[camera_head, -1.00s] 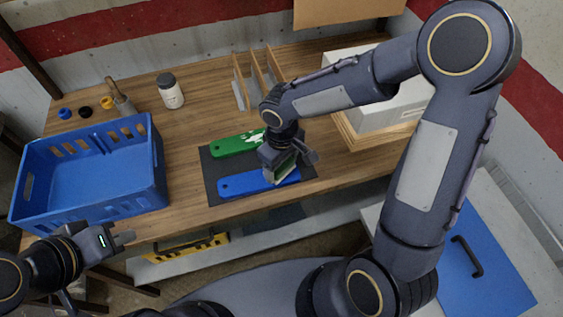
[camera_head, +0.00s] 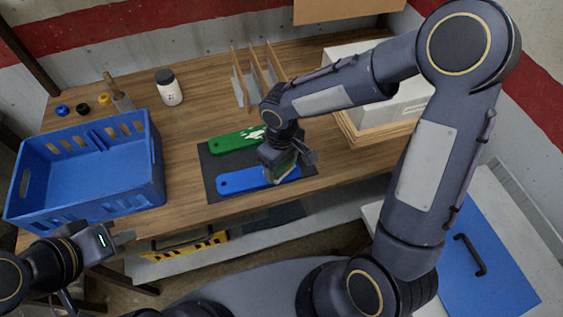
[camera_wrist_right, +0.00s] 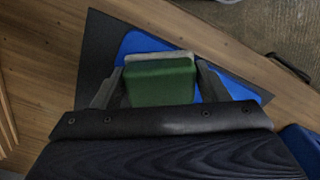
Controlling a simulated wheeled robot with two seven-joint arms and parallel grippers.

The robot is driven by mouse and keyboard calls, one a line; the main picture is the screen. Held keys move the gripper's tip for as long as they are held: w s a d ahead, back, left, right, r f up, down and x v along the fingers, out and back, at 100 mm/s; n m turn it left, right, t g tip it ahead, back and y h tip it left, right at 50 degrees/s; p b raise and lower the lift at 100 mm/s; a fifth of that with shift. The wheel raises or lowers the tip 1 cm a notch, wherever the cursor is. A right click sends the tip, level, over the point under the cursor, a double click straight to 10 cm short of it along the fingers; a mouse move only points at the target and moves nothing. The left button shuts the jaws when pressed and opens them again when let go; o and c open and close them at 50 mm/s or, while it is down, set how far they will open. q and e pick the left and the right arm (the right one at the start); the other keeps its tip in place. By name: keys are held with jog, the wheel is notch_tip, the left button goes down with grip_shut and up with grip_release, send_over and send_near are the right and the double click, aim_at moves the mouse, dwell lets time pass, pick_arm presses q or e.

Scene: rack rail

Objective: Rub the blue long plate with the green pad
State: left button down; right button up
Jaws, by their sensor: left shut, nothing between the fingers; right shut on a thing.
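The blue long plate (camera_head: 238,181) lies on a dark mat (camera_head: 211,190) near the table's front edge. A green long plate (camera_head: 228,143) with a white patch lies behind it on the same mat. My right gripper (camera_head: 281,171) is shut on the green pad (camera_wrist_right: 160,82), which has a pale layer along one edge. The pad is over the right part of the blue plate; it also shows in the right wrist view (camera_wrist_right: 140,44). I cannot tell whether pad and plate touch. My left gripper (camera_head: 127,239) is shut and empty, in front of the table at the left.
A blue crate (camera_head: 100,205) stands at the table's left. A yellow-and-black item (camera_head: 190,245) lies below the table. Wood left of the mat is clear.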

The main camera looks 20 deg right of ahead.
jog(key=shift+f, duration=0.35)
